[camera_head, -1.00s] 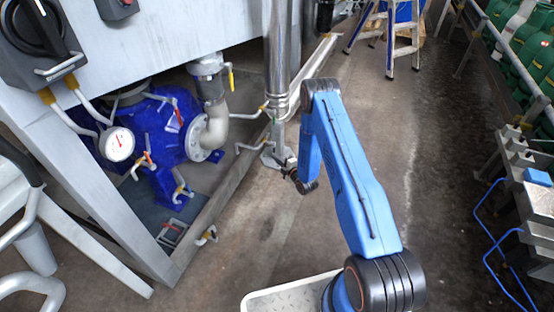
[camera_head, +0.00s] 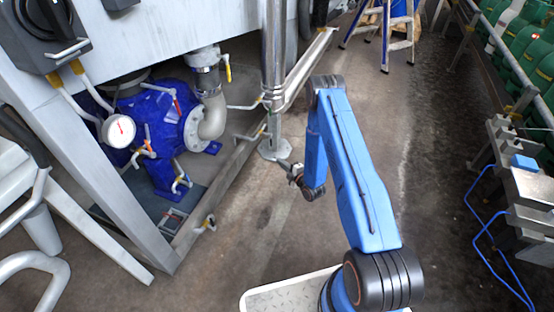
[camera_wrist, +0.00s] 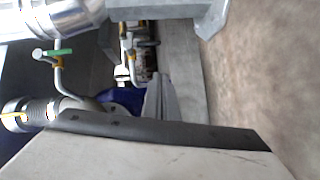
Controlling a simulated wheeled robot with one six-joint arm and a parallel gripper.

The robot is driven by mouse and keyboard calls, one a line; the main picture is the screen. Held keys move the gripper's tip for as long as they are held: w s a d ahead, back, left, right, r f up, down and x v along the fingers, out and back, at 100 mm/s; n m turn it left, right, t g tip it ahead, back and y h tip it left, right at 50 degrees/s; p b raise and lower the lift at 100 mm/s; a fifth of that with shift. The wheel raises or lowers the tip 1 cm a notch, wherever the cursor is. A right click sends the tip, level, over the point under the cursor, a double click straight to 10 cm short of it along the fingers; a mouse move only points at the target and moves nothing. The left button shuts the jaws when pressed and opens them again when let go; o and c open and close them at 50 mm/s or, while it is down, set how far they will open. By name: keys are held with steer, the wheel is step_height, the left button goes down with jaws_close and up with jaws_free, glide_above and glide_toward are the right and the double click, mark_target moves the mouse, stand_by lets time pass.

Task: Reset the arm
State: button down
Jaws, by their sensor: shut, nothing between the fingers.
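My blue arm reaches forward in the head view. My gripper (camera_head: 284,164) is at its far end, small and dark, pointing left toward the foot of a steel column. It looks to be in front of that foot, and I cannot tell the gap. In the wrist view my gripper (camera_wrist: 158,95) shows as grey fingers close together, with nothing seen between them. The gripper's pale body fills the bottom of that view.
A machine frame on the left holds a blue pump (camera_head: 168,130) and a white gauge (camera_head: 118,130). The steel column (camera_head: 274,70) stands left of my arm. A stepladder (camera_head: 388,38) stands at the back. Metal fixtures (camera_head: 530,190) line the right. The floor between is clear.

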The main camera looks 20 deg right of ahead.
steer(key=shift+s+d, duration=0.25)
steer(key=shift+s, duration=0.4)
